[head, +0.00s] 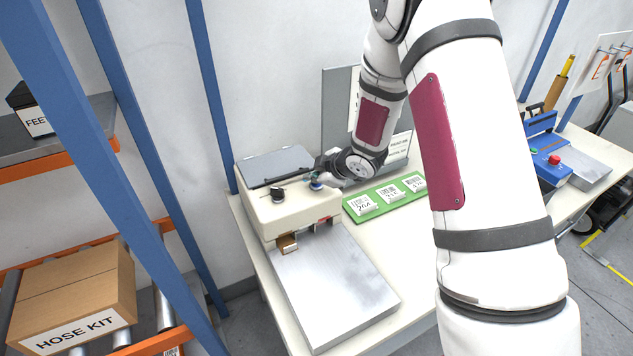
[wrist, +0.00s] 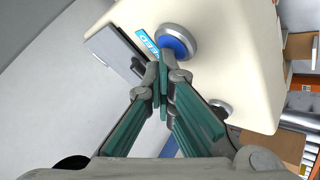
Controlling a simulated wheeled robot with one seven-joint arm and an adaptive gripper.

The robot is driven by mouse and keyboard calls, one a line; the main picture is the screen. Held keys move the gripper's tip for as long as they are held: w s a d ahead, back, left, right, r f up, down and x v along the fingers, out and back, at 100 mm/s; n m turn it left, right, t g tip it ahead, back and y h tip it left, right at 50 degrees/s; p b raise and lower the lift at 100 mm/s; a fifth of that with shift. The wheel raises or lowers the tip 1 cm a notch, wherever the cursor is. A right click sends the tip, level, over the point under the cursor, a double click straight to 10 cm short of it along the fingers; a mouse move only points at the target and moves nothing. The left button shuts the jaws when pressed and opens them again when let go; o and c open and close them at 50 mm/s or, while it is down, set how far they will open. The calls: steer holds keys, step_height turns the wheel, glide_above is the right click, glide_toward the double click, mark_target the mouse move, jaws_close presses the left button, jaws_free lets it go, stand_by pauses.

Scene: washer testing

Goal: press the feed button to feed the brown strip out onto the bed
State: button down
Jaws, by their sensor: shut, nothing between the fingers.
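The cream feed machine (head: 292,212) stands at the left end of the table. Its blue feed button (wrist: 174,44) has a silver ring and sits beside a blue label that appears to read FEED. In the head view the button (head: 316,185) is partly hidden by my gripper (head: 319,177). My gripper (wrist: 164,76) is shut and empty, its fingertips close beside the button in the wrist view; I cannot tell whether they touch it. A short brown strip end (head: 287,244) shows at the machine's front, above the bare grey metal bed (head: 330,285).
A black knob (head: 277,194) sits on the machine left of the button. A green tray (head: 382,200) with white labelled pieces lies to the right. A blue device (head: 548,155) stands further right. A shelf with a hose kit box (head: 75,290) is at left.

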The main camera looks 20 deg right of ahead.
mark_target(315, 185)
steer(key=shift+s+f, duration=0.1)
steer(key=shift+r, duration=0.35)
steer(key=shift+r+p, duration=1.25)
steer(key=shift+r, duration=1.75)
